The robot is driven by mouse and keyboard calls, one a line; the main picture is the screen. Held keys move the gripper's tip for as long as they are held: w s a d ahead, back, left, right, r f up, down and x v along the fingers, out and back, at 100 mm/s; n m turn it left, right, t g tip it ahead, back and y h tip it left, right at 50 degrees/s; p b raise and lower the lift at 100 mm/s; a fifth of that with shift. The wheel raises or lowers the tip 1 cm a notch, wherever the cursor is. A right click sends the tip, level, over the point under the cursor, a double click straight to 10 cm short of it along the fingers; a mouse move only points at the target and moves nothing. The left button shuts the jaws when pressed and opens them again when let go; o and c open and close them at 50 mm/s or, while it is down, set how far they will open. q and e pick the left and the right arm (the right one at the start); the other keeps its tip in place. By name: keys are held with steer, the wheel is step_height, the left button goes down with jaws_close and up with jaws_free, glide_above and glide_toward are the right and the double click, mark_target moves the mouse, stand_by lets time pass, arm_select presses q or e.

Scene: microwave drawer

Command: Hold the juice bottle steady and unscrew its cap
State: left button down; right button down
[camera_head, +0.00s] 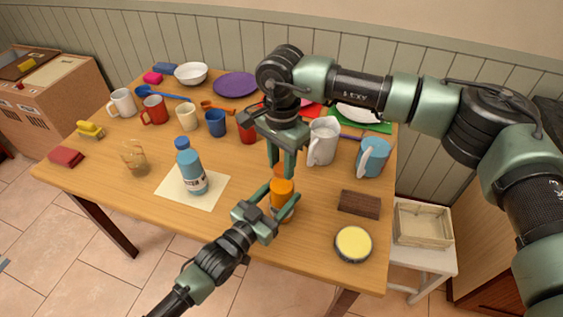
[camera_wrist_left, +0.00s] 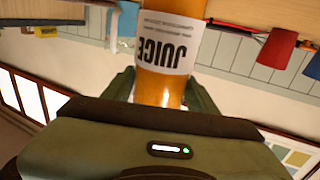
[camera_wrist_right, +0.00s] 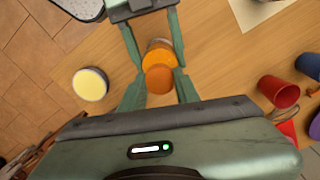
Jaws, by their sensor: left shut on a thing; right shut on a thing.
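The juice bottle (camera_head: 283,190) holds orange juice and stands upright near the table's front edge. Its white JUICE label (camera_wrist_left: 165,45) shows upside down in the left wrist view. My left gripper (camera_head: 268,217) comes in from the front and is shut around the bottle body. My right gripper (camera_head: 281,172) points down from above, shut on the orange cap (camera_wrist_right: 158,80). The cap is over the bottle's top; I cannot tell whether it is still seated or slightly lifted. In the head view the right fingers partly hide the cap.
A blue bottle (camera_head: 190,172) stands on a cream mat (camera_head: 214,191) to the left.

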mark_target(282, 167)
steer(key=n, duration=0.4)
steer(key=shift+n, duration=0.3)
steer(key=n, duration=0.4)
steer(key=shift+n, duration=0.3)
steer(key=shift+r, duration=0.2)
steer(key=shift+r, duration=0.9)
steer(key=shift+r, duration=0.1)
steer(key=shift+r, duration=1.95)
arm_select(q)
steer(key=shift+c, duration=1.9)
jaws_free()
